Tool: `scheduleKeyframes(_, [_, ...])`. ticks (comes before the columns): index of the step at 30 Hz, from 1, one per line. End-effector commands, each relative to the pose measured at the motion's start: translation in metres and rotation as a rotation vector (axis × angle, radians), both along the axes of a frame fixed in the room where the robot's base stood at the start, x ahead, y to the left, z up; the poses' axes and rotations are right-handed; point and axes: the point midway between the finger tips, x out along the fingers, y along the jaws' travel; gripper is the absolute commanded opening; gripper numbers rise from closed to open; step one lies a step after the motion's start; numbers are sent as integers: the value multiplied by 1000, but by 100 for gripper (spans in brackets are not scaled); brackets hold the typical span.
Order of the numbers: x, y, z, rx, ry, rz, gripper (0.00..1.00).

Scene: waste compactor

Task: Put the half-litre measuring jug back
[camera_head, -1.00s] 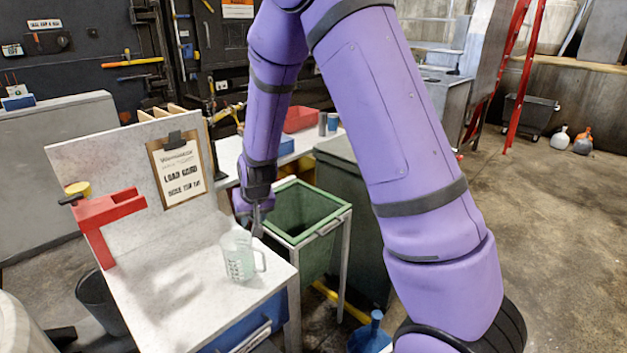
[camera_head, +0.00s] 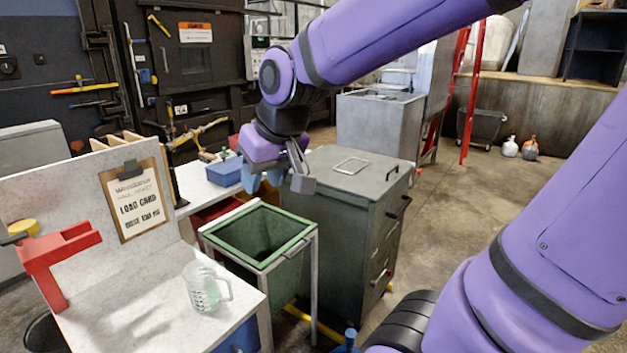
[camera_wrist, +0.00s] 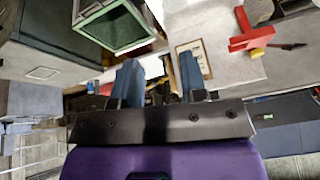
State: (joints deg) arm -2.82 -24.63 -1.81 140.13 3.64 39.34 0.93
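The clear measuring jug (camera_head: 203,290) stands upright on the pale worktop (camera_head: 130,315), near its right edge, with its handle to the right. Nothing touches it. I cannot make out the jug in the wrist view.
A red bracket (camera_head: 60,255) and a clipboard (camera_head: 137,200) are at the worktop's upright back panel. An open green bin (camera_head: 262,238) stands to the right of the worktop. A grey lidded cabinet (camera_head: 345,215) is beside it. A blue box (camera_head: 226,171) sits on a bench behind.

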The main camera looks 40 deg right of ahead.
Motion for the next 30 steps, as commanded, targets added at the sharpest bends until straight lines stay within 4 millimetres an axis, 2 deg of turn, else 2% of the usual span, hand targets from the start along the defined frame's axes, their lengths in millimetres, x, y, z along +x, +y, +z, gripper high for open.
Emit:
scheduleKeyframes(1, [-16,-2,8,-8,-12,3,40])
scheduleKeyframes(6, [-66,-6,21,-40,-22,14,40])
scheduleKeyframes(12, [-102,-9,25,-68,-25,20,40])
scheduleKeyframes(17, [-111,-10,25,-76,-24,19,40])
scheduleKeyframes(30, [-111,-10,25,-75,-23,20,40])
